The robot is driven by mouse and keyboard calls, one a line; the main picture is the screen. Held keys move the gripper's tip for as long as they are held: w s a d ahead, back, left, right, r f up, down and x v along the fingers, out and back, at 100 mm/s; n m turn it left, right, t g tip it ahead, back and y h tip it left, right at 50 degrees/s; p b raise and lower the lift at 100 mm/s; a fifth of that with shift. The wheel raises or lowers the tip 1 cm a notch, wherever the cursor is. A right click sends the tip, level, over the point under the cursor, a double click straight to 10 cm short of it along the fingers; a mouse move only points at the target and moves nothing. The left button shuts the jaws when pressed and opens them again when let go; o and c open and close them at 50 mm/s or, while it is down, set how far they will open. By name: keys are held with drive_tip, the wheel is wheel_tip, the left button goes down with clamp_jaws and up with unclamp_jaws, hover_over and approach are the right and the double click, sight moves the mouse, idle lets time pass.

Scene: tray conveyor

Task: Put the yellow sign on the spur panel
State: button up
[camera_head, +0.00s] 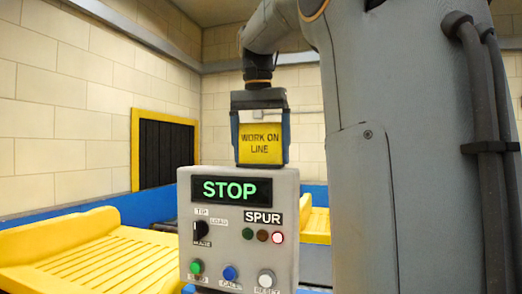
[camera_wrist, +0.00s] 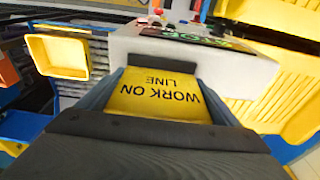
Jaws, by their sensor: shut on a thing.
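The yellow sign (camera_head: 261,146) reads "WORK ON LINE". My gripper (camera_head: 261,140) is shut on it and holds it upright just above or at the top edge of the spur panel (camera_head: 241,190). I cannot tell whether the sign touches the panel. The panel is a grey box marked "SPUR", with a display reading "STOP" in green. It has a black knob, small lamps with the right one lit, and green, blue and white buttons. In the wrist view the sign (camera_wrist: 160,95) lies between the fingers, with the panel (camera_wrist: 200,62) just beyond it.
A yellow conveyor tray (camera_head: 75,250) lies left of the panel, and another yellow part (camera_head: 316,225) shows behind it at the right. A dark yellow-framed opening (camera_head: 166,152) is in the back wall. The wrist view shows a small yellow tray (camera_wrist: 60,55) at the left.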

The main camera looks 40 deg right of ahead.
drive_tip(key=shift+f, duration=0.1)
drive_tip(key=o, duration=1)
wheel_tip(320, 180, up, 12)
drive_tip(key=s+a, duration=0.1)
drive_tip(key=shift+a, duration=0.2)
